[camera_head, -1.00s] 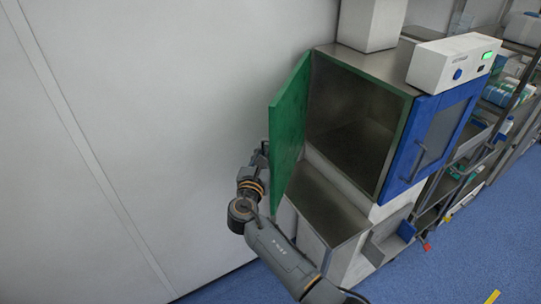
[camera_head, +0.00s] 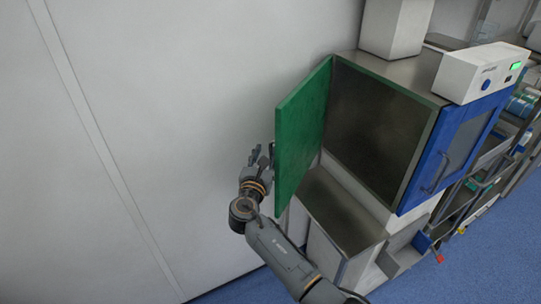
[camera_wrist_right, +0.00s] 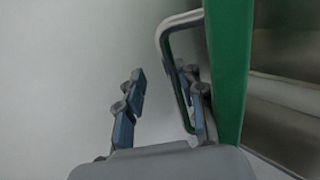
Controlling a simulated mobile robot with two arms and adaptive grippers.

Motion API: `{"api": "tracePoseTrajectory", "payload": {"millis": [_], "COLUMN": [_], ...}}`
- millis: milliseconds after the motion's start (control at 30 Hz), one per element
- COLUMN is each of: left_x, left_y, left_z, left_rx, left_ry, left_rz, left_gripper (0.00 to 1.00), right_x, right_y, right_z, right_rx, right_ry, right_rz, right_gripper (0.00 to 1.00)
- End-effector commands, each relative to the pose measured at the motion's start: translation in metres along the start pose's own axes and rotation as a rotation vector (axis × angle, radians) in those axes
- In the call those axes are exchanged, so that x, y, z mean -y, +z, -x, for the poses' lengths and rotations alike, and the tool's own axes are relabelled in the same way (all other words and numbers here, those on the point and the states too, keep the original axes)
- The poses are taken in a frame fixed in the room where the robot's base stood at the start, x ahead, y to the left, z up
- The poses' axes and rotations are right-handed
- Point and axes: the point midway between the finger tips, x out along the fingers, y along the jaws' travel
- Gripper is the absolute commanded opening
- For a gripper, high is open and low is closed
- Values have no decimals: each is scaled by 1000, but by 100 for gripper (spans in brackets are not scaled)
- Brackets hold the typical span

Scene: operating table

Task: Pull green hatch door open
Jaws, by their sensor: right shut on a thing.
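The green hatch door (camera_head: 304,130) stands open on the left side of the cabinet, swung out from the dark opening. My right gripper (camera_head: 263,153) is at the door's outer left face. In the right wrist view, the metal handle (camera_wrist_right: 168,52) sticks out from the green door (camera_wrist_right: 229,65). My right gripper (camera_wrist_right: 160,78) is shut on the handle, its fingers on either side of the bar, one inside the loop next to the door. My left gripper is not in view.
The cabinet's open chamber (camera_head: 375,125) looks empty. A blue-framed door (camera_head: 455,150) is on its right face, and a white control box (camera_head: 482,72) sits on top. A plain wall (camera_head: 170,120) stands to the left, with free room beside the green door.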

Motion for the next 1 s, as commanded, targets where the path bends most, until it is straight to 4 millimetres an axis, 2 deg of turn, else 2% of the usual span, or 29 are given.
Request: {"api": "tracePoseTrajectory", "payload": {"millis": [33,567,700,867,1000], "left_x": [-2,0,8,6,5], "left_y": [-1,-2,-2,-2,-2], "left_z": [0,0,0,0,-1], "left_rx": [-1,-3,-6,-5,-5], "left_ry": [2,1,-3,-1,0], "left_rz": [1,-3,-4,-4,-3], "left_gripper": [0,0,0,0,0], "right_x": [-1,2,2,1,-1], "right_y": [8,7,6,4,2], "right_z": [-2,-4,-2,16,46], "right_rx": [14,14,13,10,6], "right_ry": [6,1,0,4,8], "right_rz": [-2,0,1,-1,-3], "right_gripper": [19,19,19,19,19]}}
